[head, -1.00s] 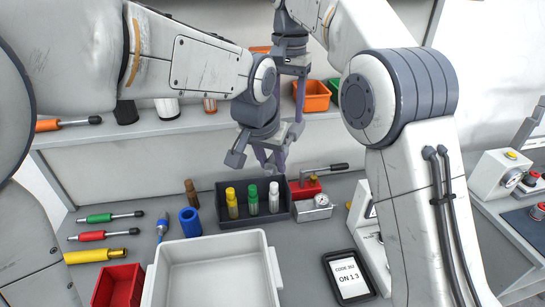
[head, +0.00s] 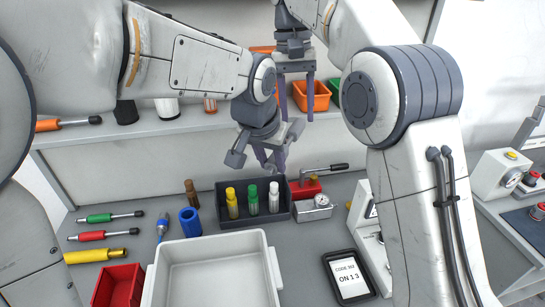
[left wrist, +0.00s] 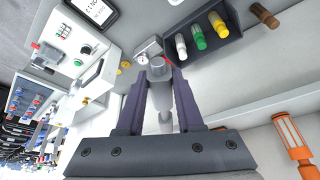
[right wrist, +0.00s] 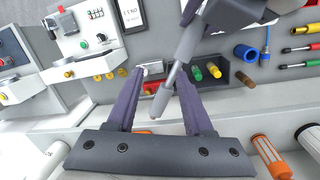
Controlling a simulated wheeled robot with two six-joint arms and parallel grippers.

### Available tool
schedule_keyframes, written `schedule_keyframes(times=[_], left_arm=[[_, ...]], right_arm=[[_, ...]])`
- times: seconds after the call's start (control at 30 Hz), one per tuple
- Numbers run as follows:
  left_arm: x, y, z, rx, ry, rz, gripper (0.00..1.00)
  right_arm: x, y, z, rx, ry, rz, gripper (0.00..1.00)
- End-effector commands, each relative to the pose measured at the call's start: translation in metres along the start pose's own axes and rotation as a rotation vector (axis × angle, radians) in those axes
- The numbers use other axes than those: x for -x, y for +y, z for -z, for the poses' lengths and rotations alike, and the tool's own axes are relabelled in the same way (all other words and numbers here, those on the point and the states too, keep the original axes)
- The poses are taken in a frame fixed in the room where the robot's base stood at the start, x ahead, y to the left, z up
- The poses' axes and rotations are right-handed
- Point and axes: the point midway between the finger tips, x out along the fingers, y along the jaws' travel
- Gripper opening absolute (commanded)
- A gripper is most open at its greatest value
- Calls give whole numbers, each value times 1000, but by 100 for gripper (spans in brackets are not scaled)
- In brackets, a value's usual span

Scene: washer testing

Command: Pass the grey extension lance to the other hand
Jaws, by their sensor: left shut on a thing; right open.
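The grey extension lance (left wrist: 165,92) is held in my left gripper (left wrist: 162,82), between its two purple fingers in the left wrist view. In the head view that gripper (head: 262,160) hangs above the dark tray and mostly hides the lance. My right gripper (head: 297,100) is higher and farther back, with its two fingers apart, pointing down. In the right wrist view the lance (right wrist: 174,70) slants from the left gripper at the top down between the open right fingers (right wrist: 160,92). I see gaps on both sides of it there.
A dark tray (head: 283,215) with yellow, green and white capped bottles stands below the grippers. A pressure gauge (head: 321,201) and red block are beside it. A white bin (head: 160,282) is in front. Orange bins (head: 316,97) sit on the back shelf.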

Motion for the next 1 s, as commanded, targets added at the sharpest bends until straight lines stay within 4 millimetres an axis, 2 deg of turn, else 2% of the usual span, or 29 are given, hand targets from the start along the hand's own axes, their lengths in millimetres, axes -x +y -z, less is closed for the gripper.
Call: schedule_keyframes(times=[0.27,0.47,0.53,0.6,0.7,0.8,0.9,1.0], left_arm=[[0,0,1,0,2,0,0],[0,0,1,0,2,0,0],[0,0,1,0,2,0,0],[0,0,1,0,2,0,0],[0,0,1,0,2,0,0],[0,0,1,0,2,0,0],[0,0,1,0,2,0,0],[0,0,1,0,2,0,0]], right_arm=[[-67,40,-62,407,-112,-127,52],[-121,74,-125,717,-201,-179,52],[-136,68,-152,790,-172,-156,52],[-149,51,-182,815,-102,-100,52],[-166,30,-221,808,-8,-9,52],[-181,18,-251,791,59,68,52],[-192,13,-271,770,99,123,52],[-198,12,-281,757,121,154,52]])
